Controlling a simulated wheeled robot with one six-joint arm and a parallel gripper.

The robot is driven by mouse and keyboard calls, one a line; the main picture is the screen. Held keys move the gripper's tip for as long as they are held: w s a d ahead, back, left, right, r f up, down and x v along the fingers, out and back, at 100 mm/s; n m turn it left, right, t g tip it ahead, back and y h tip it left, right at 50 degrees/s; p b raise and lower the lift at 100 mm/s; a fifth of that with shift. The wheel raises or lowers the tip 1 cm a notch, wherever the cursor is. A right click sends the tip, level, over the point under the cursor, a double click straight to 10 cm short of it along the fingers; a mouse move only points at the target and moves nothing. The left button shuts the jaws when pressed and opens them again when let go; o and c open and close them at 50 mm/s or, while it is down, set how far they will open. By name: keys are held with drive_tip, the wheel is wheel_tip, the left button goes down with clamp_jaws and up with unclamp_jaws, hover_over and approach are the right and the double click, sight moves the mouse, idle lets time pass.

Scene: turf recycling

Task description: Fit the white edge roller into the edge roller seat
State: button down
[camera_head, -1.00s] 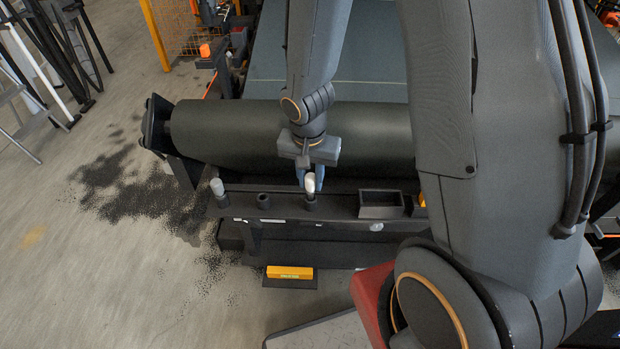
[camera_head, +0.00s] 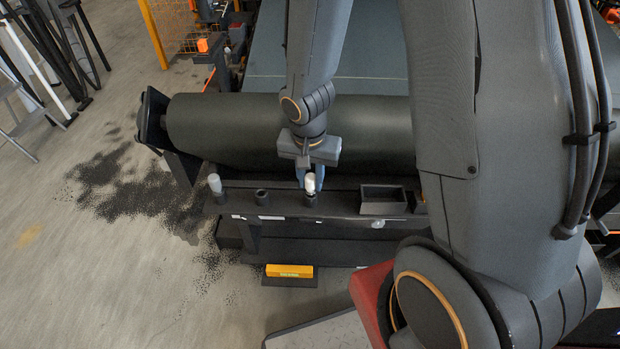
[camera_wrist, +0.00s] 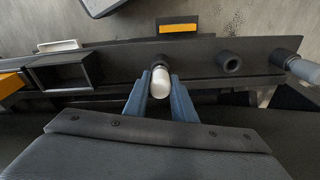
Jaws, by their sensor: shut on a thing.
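A white roller (camera_head: 310,183) is between the blue fingers of my gripper (camera_head: 310,184). In the wrist view my gripper (camera_wrist: 160,95) is shut on the white roller (camera_wrist: 161,87), with a finger on each side. The roller's far end meets a dark round holder (camera_wrist: 160,62) on the shelf. In the head view this holder (camera_head: 310,200) is directly under the roller. I cannot tell how deep the roller sits in it. An empty dark holder (camera_head: 263,197) stands to the left. No label shows which holder is the edge roller seat.
The dark shelf (camera_head: 340,208) runs in front of a large dark roll (camera_head: 240,135). An open black box (camera_head: 382,200) is on the shelf, right of my gripper. A yellow block (camera_head: 290,271) lies below in front. Dark granules cover the floor at left.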

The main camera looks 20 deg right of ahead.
drive_tip(key=shift+f+b, duration=0.55)
drive_tip(key=shift+b, duration=0.1)
drive_tip(key=c, duration=1.4)
unclamp_jaws()
drive_tip(key=shift+s+a+r+p, duration=0.2)
drive_tip(key=shift+r+p, duration=0.25)
drive_tip(key=shift+r, duration=1.5)
drive_tip(key=shift+s+a+r+p, duration=0.15)
drive_tip(key=shift+r+p, duration=0.3)
drive_tip(key=shift+r, duration=1.5)
drive_tip(key=shift+d, duration=0.1)
drive_tip(key=s+d+r+n+g+p, duration=0.1)
drive_tip(key=s+d+r+n+p, duration=0.2)
drive_tip(key=s+r+n, duration=0.3)
drive_tip(key=s+r, duration=0.4)
drive_tip(key=shift+r+n+y+p, duration=0.3)
drive_tip(key=shift+y+p, duration=0.05)
drive_tip(key=shift+y, duration=0.05)
